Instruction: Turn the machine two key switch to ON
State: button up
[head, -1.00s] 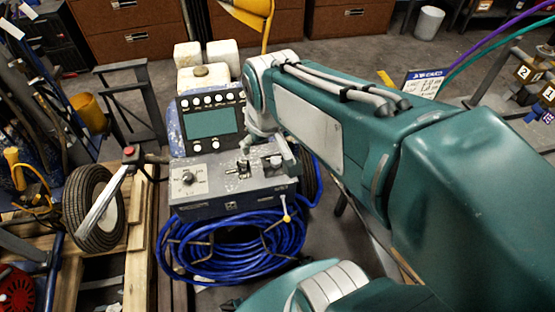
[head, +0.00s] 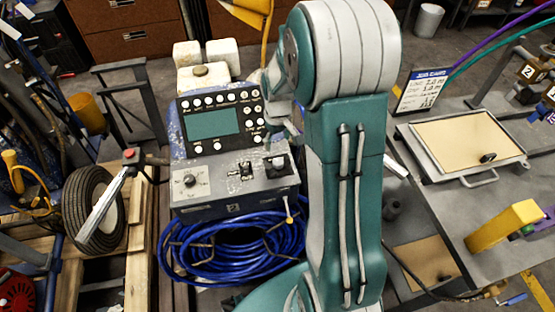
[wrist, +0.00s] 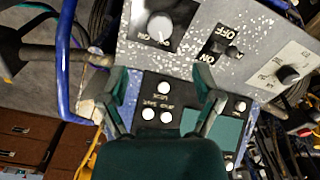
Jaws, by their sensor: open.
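The machine's grey control box (head: 215,190), marked 2 on its front, has three controls on its top. In the wrist view they are a round silver control (wrist: 160,25) on a dark plate with ON lettering, a small black switch (wrist: 228,48) between OFF and ON, and a black knob (wrist: 288,74) on a pale plate. I cannot tell which is the key switch or read its setting surely. My gripper (wrist: 162,92) is open and empty, its fingers pointing toward the silver control, apart from it.
A button panel with a screen (head: 212,125) stands behind the box. A coiled blue hose (head: 230,245) hangs in front. A wheel (head: 95,208) and lever stand at left. A grey bench (head: 440,180) with a tray is at right.

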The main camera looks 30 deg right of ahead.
aim_at(278, 161)
notch_tip(278, 161, down, 9)
jog(key=shift+f, duration=0.1)
dwell(0.3)
grip_shut()
